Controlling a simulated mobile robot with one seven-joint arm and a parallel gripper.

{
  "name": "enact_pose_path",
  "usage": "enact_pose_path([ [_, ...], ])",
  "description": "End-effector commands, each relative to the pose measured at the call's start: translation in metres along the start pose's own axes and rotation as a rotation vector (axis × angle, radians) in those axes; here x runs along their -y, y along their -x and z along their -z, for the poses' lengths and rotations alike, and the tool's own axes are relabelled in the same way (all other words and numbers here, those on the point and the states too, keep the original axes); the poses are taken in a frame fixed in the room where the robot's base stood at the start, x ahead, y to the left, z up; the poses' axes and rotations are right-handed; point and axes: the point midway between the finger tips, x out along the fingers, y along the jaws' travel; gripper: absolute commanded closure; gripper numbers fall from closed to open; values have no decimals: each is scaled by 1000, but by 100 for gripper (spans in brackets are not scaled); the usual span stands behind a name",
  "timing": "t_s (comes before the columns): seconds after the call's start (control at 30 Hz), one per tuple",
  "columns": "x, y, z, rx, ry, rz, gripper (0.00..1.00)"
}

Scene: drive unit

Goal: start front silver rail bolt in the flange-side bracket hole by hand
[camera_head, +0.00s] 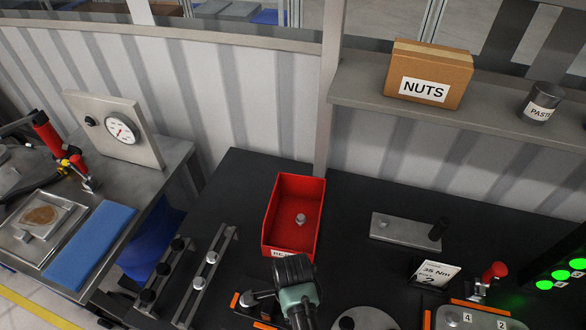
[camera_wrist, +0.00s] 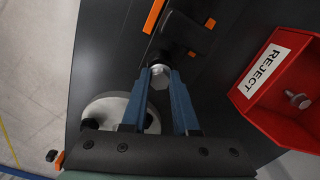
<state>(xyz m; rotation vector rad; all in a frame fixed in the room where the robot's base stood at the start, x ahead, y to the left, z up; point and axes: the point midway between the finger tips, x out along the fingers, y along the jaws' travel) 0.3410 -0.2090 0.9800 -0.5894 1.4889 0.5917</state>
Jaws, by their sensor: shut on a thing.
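My gripper (camera_wrist: 160,78) is shut on a silver hex-head bolt (camera_wrist: 160,72) in the wrist view, its head between the two blue fingertips. The bolt's shank is hidden, so I cannot tell whether it sits in a hole. A dark bracket-like part (camera_wrist: 186,38) with orange edges lies at and just beyond the bolt. A round grey flange (camera_wrist: 108,104) lies left of the fingers. In the head view my gripper (camera_head: 293,270) is seen from above at the bottom centre, its fingertips hidden. A rail with silver bolts (camera_head: 205,276) lies to its left.
The red reject bin (camera_head: 268,218) holds one loose bolt (camera_head: 300,219) and stands close behind my gripper. A rail with black bolts (camera_head: 164,269) lies at the left. A grey plate (camera_head: 400,232), a 35 Nm card (camera_head: 435,274) and a red-handled fixture (camera_head: 490,282) stand right.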

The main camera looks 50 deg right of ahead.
Motion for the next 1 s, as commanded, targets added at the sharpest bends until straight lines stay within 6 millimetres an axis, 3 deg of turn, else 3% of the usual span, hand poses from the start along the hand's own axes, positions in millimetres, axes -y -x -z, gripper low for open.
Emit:
enact_pose_path([
  [0.03, -1, 0, 1, -1, -32, -2, 100],
  [0.07, -1, -1, 1, -1, -27, -2, 67],
  [0.23, 0, -1, 1, -1, -23, -1, 37],
  [0.67, 1, 8, 0, 0, -21, 2, 37],
  [1.0, 2, 71, 0, 1, -22, 7, 37],
])
